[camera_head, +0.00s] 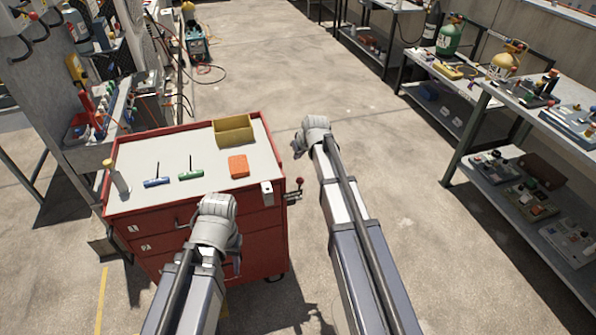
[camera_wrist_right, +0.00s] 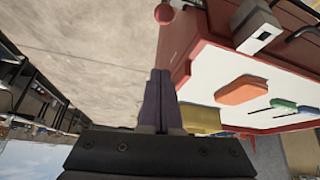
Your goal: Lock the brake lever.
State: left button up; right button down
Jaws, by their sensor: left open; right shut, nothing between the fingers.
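The brake lever (camera_head: 293,196) sticks out from the right side of a red tool cart (camera_head: 205,240) and ends in a red knob (camera_head: 299,181). The knob also shows at the top of the right wrist view (camera_wrist_right: 164,13). My right gripper (camera_head: 299,148) is shut and empty, beyond the lever and to the right of the cart in the head view. Its two dark fingers (camera_wrist_right: 160,100) are together, apart from the knob. My left gripper (camera_head: 217,205) is open near the cart's front edge; its fingertips are largely hidden by its own body.
On the cart top lie a yellow bin (camera_head: 234,131), an orange block (camera_head: 238,166), a green-handled tool (camera_head: 191,175) and a blue-handled tool (camera_head: 157,182). A grey shelf bench (camera_head: 480,95) stands at right. The floor between is clear.

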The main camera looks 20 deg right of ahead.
jog(key=shift+f, duration=0.1)
jog(key=d+b+x, duration=0.1)
jog(key=b+x, duration=0.9)
jog(key=x, duration=0.1)
jog(key=s, duration=0.4)
jog(key=shift+s+p, duration=0.25)
jog(key=shift+p, duration=0.1)
